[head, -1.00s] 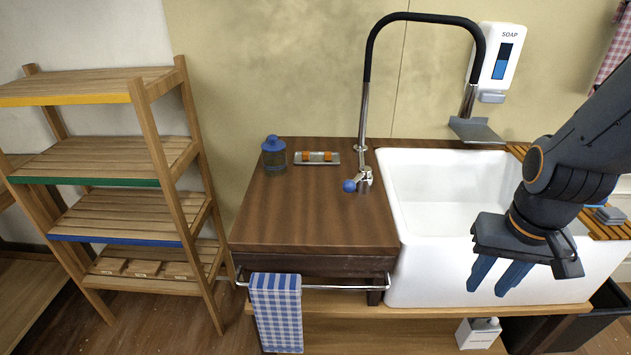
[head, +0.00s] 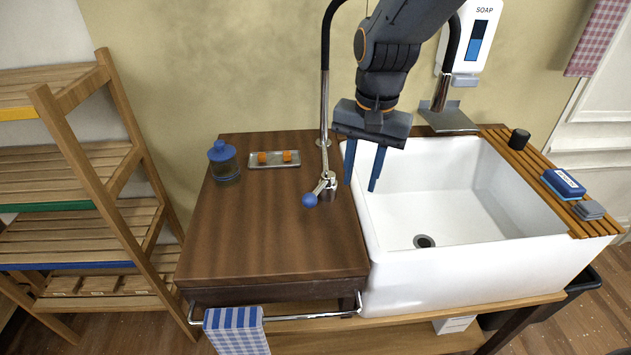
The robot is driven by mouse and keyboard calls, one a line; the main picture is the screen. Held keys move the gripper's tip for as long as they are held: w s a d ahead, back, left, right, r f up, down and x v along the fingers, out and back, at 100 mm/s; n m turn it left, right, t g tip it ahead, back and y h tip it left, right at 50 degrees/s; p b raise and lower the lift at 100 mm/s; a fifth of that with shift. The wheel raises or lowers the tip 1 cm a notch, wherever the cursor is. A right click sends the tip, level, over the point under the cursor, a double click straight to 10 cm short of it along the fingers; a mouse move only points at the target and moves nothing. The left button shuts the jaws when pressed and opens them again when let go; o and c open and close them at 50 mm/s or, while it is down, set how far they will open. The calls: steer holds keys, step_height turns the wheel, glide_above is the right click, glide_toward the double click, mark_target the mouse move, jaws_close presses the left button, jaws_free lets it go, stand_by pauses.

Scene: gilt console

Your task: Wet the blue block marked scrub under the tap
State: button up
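The blue block (head: 563,184) lies on the slatted wooden rack at the right edge of the sink, with white lettering too small to read. The tap (head: 324,110) rises at the sink's left back corner. Its black hose leaves the top of the picture, and its spout end (head: 440,92) hangs at the back of the sink. A lever with a blue ball knob (head: 310,199) is at the tap's base. My gripper (head: 361,186) points down, fingers apart and empty, just right of the tap column by the left side of the white sink (head: 460,275).
A grey block (head: 589,209) and a black cup (head: 519,138) are on the slatted rack (head: 538,172). A blue-lidded jar (head: 223,160) and a metal tray (head: 275,166) with orange pieces stand on the wooden counter (head: 270,235). The sink basin is empty.

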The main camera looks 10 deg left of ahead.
step_height(320, 180, up, 3)
glide_above(315, 193)
steer(key=shift+s+d+f+m+p, duration=0.1)
steer(key=shift+f+m+p, duration=0.3)
steer(key=shift+m, duration=0.1)
steer(key=shift+f+p, duration=1)
steer(key=shift+f, duration=2.6)
jaws_close()
